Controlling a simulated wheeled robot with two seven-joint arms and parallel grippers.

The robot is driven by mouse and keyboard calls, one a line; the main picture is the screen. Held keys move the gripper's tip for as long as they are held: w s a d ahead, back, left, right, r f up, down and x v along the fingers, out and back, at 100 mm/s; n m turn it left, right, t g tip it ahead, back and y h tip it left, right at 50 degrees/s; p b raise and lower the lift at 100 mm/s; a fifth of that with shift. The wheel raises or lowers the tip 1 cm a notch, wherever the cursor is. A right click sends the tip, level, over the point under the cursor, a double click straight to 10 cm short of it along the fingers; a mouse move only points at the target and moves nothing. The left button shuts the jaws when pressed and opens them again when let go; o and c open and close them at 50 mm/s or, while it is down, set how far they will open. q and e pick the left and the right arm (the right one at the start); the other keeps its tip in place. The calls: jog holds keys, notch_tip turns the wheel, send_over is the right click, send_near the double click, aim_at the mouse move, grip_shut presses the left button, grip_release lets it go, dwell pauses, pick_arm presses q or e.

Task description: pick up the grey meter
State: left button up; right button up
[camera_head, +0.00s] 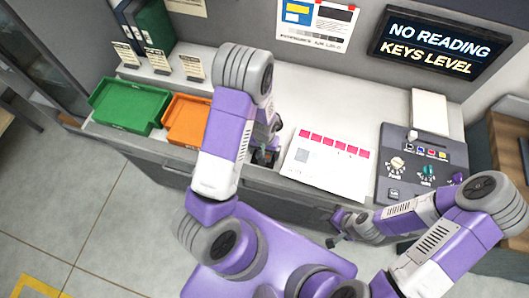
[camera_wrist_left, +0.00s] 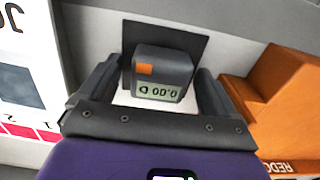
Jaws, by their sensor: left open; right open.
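The grey meter (camera_wrist_left: 166,66) shows in the left wrist view, with an orange patch and a small display of dark digits that appear upside down. It sits by a dark square pad (camera_wrist_left: 196,42) on the pale desk. My left gripper (camera_wrist_left: 158,82) is open, with one finger on each side of the meter; I see gaps between them. In the head view my left arm mostly hides this spot, and the meter cannot be made out clearly. My right gripper (camera_head: 340,227) is open and empty, at the desk's front edge on the right.
A green tray (camera_head: 130,104) and an orange tray (camera_head: 187,121) stand left of my left arm. A white sheet with pink squares (camera_head: 327,163) lies to the right. Beyond it are a grey control panel (camera_head: 440,178) with knobs and a lit sign (camera_head: 437,47).

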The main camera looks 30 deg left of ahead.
pick_arm(q)
jog(key=shift+c, duration=0.4)
jog(key=c, duration=1)
jog(key=shift+r, duration=0.15)
